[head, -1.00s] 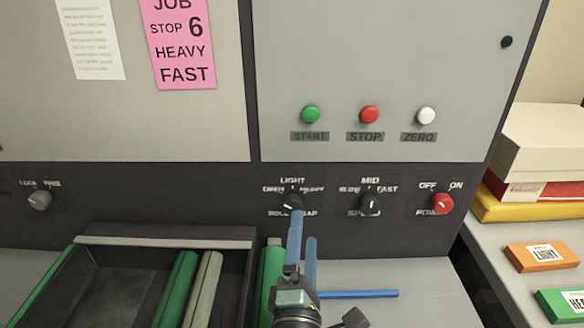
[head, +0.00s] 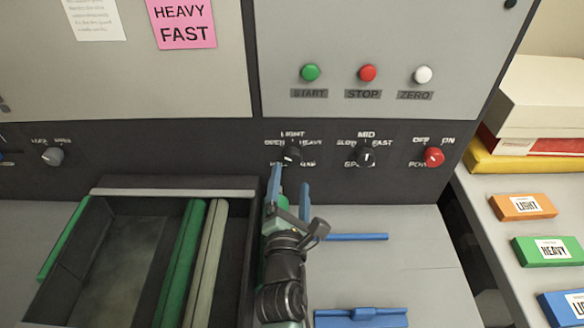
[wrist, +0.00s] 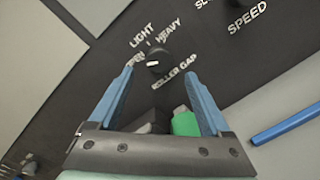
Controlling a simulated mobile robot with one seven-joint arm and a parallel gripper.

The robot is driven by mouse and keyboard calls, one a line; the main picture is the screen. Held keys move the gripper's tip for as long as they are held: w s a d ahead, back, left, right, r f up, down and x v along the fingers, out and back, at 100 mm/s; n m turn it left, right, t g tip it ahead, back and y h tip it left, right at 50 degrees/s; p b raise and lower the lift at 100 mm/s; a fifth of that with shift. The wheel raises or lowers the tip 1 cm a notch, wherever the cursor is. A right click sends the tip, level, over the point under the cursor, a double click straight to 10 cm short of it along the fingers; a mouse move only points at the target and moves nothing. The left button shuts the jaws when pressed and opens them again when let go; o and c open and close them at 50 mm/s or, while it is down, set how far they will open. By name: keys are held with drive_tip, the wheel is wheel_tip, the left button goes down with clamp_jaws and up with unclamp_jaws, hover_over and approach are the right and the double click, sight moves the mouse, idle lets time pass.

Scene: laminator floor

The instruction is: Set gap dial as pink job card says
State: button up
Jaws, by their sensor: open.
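The pink job card (head: 183,22) is on the upper left panel in the head view, cut off at the top; it reads HEAVY and FAST. The roller gap dial (head: 291,155) is a black knob on the dark strip, labelled OPEN at left, LIGHT on top and HEAVY at right. It also shows in the wrist view (wrist: 158,58), beyond the fingertips. A white mark shows on it, but I cannot tell surely which label it points to. My gripper (head: 291,178) is open and empty, its blue fingers pointing at the dial, apart from it.
The speed dial (head: 366,156) and red power knob (head: 434,156) are to the right on the strip. START, STOP and ZERO buttons are above. A dark tray (head: 175,192) with green and pale rolls is at lower left. A blue rod (head: 357,237) lies on the counter.

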sight(292, 161)
drive_tip(key=shift+w+d+b, duration=0.1)
drive_tip(key=shift+w+b, duration=0.9)
drive_tip(key=shift+w, duration=2.15)
clamp_jaws()
